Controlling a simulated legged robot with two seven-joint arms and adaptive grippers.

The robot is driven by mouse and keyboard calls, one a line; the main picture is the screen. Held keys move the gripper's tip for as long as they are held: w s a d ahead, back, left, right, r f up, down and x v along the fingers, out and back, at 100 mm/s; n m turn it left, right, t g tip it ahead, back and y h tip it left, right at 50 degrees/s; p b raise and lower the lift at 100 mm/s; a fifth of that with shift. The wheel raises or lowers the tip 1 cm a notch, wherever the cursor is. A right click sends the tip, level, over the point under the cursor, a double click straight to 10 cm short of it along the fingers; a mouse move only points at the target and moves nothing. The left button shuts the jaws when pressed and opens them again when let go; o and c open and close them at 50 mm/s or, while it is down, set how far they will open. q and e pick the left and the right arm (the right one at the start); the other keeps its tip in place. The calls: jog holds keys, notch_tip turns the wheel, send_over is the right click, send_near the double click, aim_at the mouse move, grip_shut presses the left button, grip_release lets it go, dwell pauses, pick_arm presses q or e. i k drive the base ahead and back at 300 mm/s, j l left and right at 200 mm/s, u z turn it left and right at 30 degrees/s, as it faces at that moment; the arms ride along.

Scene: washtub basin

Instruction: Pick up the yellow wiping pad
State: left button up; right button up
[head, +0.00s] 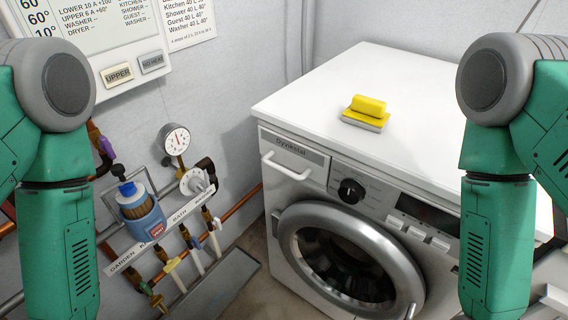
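The yellow wiping pad (366,112) lies on the white top of the washing machine (310,95), near its front edge. It has a yellow grip block on top and a grey layer underneath. Nothing is touching it from above. My two green arms come down at the left and right edges of the head view. Both grippers are out of the picture, below the frame.
The washer top is clear around the pad. The washer's front has a dial (351,191) and a round door (350,260). At left are wall pipes, a pressure gauge (176,139), a blue filter (141,212) and a control panel (85,38).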

aim_at(370, 114)
jog(key=k+l+u, duration=0.25)
jog(key=l+u, duration=0.25)
jog(key=k+l+u, duration=0.15)
jog(key=k+u, duration=0.15)
jog(key=u, duration=0.2)
